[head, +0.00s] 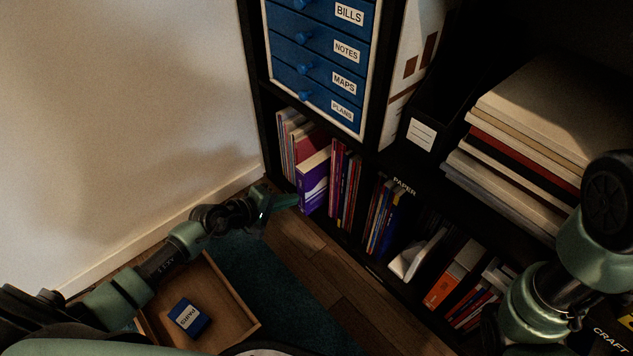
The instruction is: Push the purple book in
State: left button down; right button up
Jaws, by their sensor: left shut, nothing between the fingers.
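The purple book (313,188) stands upright in the lower left compartment of the black shelf (384,160). Its spine sticks out past the books beside it. My left gripper (287,202) is shut and empty, its fingers just in front of the purple book's lower left edge. I cannot tell whether the fingertips touch the book. My right arm (540,300) comes in at the lower right, and its gripper cannot be made out.
Blue drawers (318,60) sit above the books. A black file box (425,130) and stacked papers (520,130) are to the right. A wooden tray (243,305) with a blue box (188,317) lies below my left arm. The white wall (130,110) is close on the left.

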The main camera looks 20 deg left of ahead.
aim_at(301, 190)
dwell(0.4)
pick_arm(q)
jog(key=shift+w+d, duration=0.45)
jog(key=shift+w, duration=0.35)
jog(key=shift+w+d, duration=0.45)
jog(key=shift+w, duration=0.3)
jog(key=shift+w+d, duration=0.45)
jog(key=shift+w, duration=0.35)
jog(key=s+a+b, duration=0.1)
jog(key=s+a, duration=0.5)
jog(key=s, duration=0.4)
jog(key=shift+s, duration=0.2)
